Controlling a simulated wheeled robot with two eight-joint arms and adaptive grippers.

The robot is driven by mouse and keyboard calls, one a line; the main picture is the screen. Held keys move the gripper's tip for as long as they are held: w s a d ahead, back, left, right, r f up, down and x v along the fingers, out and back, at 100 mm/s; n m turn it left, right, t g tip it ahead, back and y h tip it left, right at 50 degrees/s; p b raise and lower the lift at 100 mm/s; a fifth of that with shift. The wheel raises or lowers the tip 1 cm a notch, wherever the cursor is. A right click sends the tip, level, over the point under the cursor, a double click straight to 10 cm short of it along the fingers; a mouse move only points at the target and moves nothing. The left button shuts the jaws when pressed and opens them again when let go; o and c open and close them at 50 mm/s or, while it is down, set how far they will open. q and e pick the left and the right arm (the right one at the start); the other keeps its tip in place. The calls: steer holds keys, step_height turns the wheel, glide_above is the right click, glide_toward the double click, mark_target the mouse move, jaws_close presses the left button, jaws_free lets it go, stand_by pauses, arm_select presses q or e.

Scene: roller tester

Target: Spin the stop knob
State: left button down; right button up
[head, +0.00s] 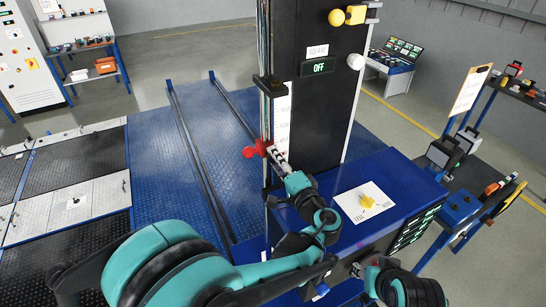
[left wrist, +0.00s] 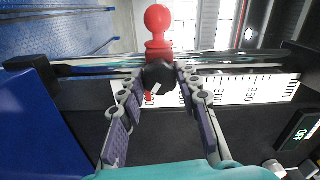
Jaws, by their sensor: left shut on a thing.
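The stop with a red ball (left wrist: 157,20) and a black knob (left wrist: 160,75) sits on a bar in front of a white millimetre scale (left wrist: 235,90). In the head view, its red part (head: 251,151) shows at the left edge of the tall black column. My left gripper (head: 279,162) reaches up to it, and in the left wrist view its fingertips (left wrist: 157,82) are shut on the black knob, one on either side. My right gripper (head: 364,268) is low in the head view by the blue cabinet's front; its fingers are too small and covered to read.
The black column (head: 325,110) stands on a blue cabinet (head: 400,185) and carries an OFF display (head: 318,67). A yellow selector (head: 367,201) is on the cabinet top. A side bench (head: 460,205) stands right. Blue floor plates lie open at left.

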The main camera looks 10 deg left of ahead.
arm_select(q)
steer(key=m+b, duration=0.1)
steer(key=m, duration=0.7)
steer(key=shift+b, duration=0.3)
steer(key=shift+m, duration=1.1)
steer(key=c, duration=0.8)
jaws_free()
steer(key=shift+o, duration=0.2)
